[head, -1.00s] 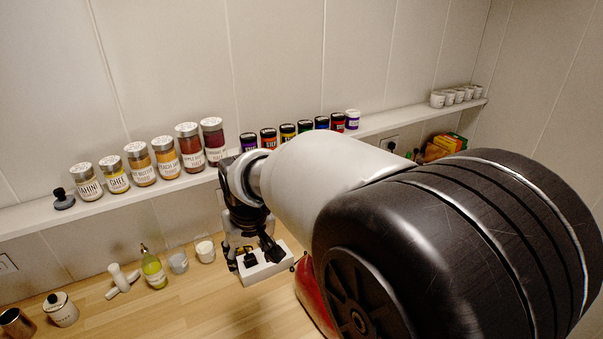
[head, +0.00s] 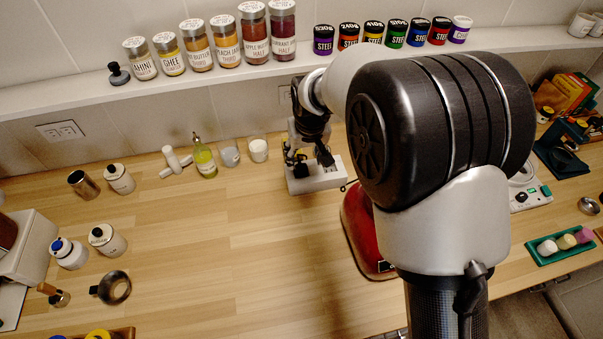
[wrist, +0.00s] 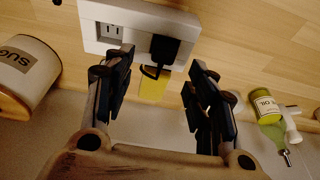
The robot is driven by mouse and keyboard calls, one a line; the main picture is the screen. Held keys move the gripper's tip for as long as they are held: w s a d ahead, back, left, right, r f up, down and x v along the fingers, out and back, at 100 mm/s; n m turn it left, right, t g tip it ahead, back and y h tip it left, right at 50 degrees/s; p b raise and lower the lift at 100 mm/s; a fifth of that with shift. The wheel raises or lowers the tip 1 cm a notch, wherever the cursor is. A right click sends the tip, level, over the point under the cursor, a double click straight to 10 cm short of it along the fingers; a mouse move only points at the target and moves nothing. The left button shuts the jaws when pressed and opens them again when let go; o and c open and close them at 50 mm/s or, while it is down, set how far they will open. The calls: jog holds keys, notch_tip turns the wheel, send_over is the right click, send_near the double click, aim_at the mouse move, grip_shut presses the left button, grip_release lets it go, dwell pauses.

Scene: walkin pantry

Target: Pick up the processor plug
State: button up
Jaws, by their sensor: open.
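A black plug (wrist: 166,48), which I take to be the processor plug, sits in the right-hand socket of a white outlet box (wrist: 95,30) in the wrist view. A dark cord loop and a yellow piece (wrist: 153,88) show just below it. My gripper (wrist: 160,76) is open, its two fingers apart on either side of the plug's line and a little short of it. In the head view, my gripper (head: 308,158) is over the white outlet box (head: 318,180); the plug cannot be made out clearly there.
A sugar canister (wrist: 22,75) and a green oil bottle (wrist: 266,108) flank the wrist view. In the head view, a glass of white contents (head: 258,150) stands left of the box, and a red object (head: 360,232) lies close in front.

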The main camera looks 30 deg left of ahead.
aim_at(301, 167)
jog(key=x, duration=0.1)
jog(key=b+x, duration=0.1)
jog(key=x, duration=0.3)
jog(key=shift+s+a+f+b, duration=0.2)
jog(key=shift+b, duration=0.15)
jog(key=shift+w+a+f, duration=0.1)
jog(key=shift+w+f, duration=0.1)
jog(key=shift+f, duration=0.15)
jog(key=shift+r, duration=0.1)
jog(key=shift+c, duration=0.2)
jog(key=c, duration=1.1)
